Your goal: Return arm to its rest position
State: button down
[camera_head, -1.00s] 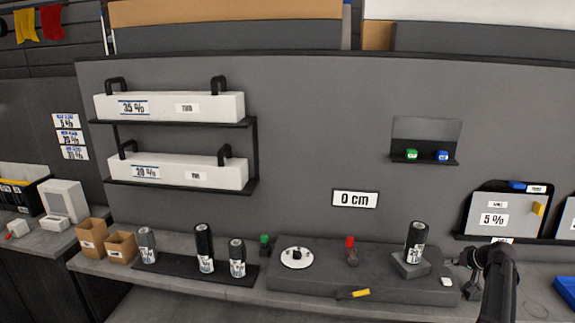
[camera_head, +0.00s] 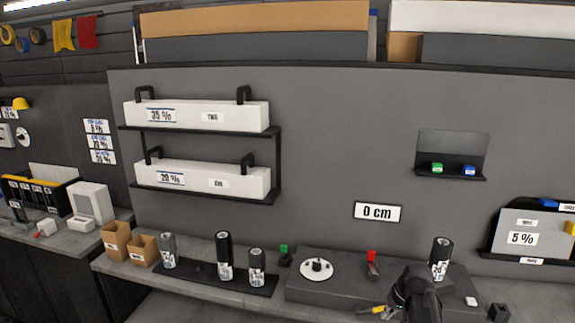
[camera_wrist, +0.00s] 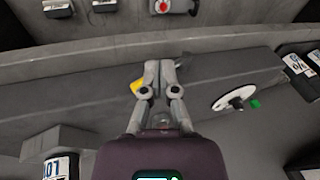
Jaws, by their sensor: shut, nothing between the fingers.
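My gripper (camera_wrist: 160,68) is shut and empty in the wrist view, with its two grey fingers together. It is over the dark raised platform (camera_wrist: 215,75), and a yellow-handled tool (camera_wrist: 137,82) shows beside the fingers. In the head view my arm is at the bottom, right of centre, in front of the platform (camera_head: 330,292). The yellow tool (camera_head: 372,309) appears right at the arm's left side. I cannot tell whether the gripper touches it.
A white disc (camera_head: 316,268), a red-topped item (camera_head: 371,264) and a black can (camera_head: 441,258) stand on the platform. Several cans stand left on a black mat (camera_head: 200,272). A shelf with green and blue blocks (camera_head: 451,178) is on the wall.

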jog(key=s+a+n+g+h, duration=0.1)
jog(key=s+a+g+h, duration=0.1)
jog(key=s+a, duration=0.8)
jog(key=shift+s+a+f+h, duration=0.2)
jog(key=shift+a+f+h, duration=0.25)
jog(key=shift+a, duration=0.8)
